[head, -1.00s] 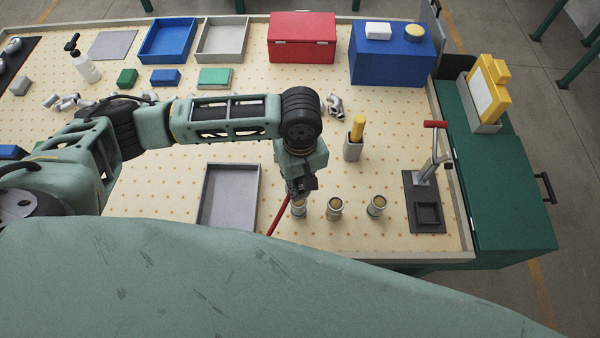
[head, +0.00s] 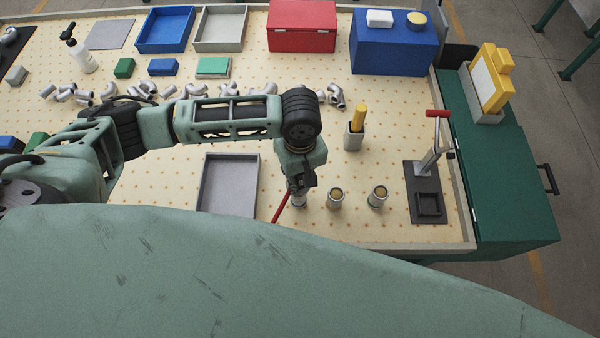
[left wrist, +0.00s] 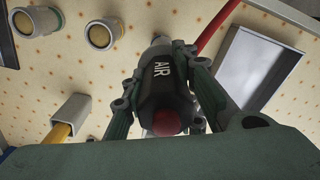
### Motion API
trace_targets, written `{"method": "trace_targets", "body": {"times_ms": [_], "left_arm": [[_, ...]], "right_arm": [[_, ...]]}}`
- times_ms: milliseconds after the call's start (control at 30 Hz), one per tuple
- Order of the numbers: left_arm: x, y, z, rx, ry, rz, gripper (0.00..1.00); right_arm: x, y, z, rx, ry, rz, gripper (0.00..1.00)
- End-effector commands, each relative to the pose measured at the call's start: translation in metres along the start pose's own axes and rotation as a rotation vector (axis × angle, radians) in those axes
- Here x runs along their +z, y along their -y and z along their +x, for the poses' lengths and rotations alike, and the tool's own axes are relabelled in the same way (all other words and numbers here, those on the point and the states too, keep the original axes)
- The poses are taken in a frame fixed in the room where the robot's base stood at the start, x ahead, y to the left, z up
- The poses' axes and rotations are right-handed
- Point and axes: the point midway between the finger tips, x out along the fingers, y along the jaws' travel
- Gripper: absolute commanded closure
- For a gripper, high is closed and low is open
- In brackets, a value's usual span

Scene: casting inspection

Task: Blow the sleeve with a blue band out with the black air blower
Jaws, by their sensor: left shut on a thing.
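My left gripper (head: 301,180) is shut on the black air blower (left wrist: 162,92), which shows the word AIR and a red end in the left wrist view. A red hose (head: 281,207) runs from it. The blower is over the leftmost of three metal sleeves (head: 299,201), which is mostly hidden behind the gripper; I cannot tell whether they touch. The middle sleeve (head: 335,198) and the right sleeve (head: 378,196) stand upright beside it and also show in the left wrist view. My right gripper is not in view.
An empty grey tray (head: 228,186) lies left of the sleeves. A holder with a yellow-handled tool (head: 355,131) stands behind them, and a red-handled press (head: 430,165) stands to the right. Several metal castings (head: 147,90) and blocks lie farther back.

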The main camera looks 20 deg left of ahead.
Motion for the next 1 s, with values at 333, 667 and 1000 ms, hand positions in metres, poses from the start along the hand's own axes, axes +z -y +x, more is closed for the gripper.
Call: {"method": "trace_targets", "body": {"times_ms": [333, 667, 1000], "left_arm": [[-0.0003, -0.0003, -0.0006, 0.001, -0.001, 0.0, 1.0], [-0.0002, -0.0002, 0.0006, 0.001, 0.0, 0.0, 1.0], [-0.0001, -0.0006, 0.007, 0.001, 0.0, 0.0, 1.0]], "right_arm": [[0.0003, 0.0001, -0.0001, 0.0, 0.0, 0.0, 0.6], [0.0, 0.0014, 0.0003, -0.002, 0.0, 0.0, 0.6], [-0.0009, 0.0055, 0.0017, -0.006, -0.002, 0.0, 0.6]]}}
